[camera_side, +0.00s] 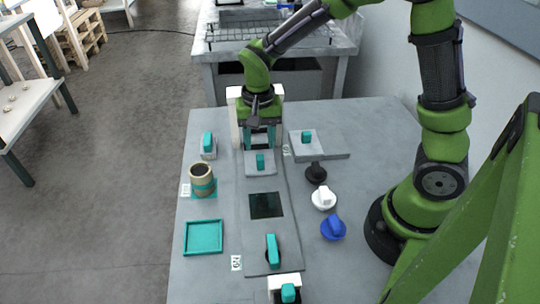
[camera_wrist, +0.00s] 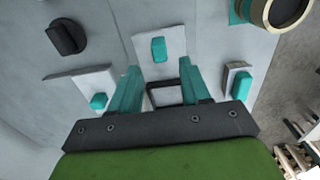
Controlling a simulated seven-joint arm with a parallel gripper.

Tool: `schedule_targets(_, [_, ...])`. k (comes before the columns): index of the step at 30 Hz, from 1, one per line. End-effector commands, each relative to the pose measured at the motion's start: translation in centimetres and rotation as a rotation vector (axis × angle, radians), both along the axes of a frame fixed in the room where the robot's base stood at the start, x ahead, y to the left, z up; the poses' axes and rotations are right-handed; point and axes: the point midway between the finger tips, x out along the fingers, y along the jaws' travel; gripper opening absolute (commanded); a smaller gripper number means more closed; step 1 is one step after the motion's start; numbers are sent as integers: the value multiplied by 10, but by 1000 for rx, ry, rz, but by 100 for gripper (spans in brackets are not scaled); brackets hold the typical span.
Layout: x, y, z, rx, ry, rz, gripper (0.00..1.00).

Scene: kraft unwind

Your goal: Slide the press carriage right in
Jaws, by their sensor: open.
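The press carriage appears to be the light grey plate (camera_side: 252,172) with an upright teal grip (camera_side: 260,162), on a long grey track. In the wrist view the plate (camera_wrist: 175,38) and its teal grip (camera_wrist: 158,49) lie just beyond my fingertips. My gripper (camera_side: 261,148) points down at the back of the track, in front of a white upright frame (camera_side: 234,112). In the wrist view its teal fingers (camera_wrist: 159,68) are apart, with nothing held. The grip looks clear of both fingers. The arm hides part of the frame.
Teal-gripped blocks stand left (camera_side: 208,143) and right (camera_side: 306,137) of my gripper. A banded cup (camera_side: 202,180) and teal tray (camera_side: 203,252) are left of the track; black (camera_side: 316,173), white (camera_side: 324,198) and blue (camera_side: 333,228) knobs are right. Another teal handle (camera_side: 272,250) stands at the track's front.

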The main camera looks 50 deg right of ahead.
Motion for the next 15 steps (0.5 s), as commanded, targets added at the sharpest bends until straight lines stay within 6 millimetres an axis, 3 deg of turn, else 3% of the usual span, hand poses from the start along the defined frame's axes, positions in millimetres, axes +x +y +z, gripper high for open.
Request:
schedule_targets(3, [1,0,32,1,-8,0,47])
schedule_targets(9, [1,0,77,0,-6,-1,47])
schedule_targets(15, [1,0,103,-1,-2,-1,47])
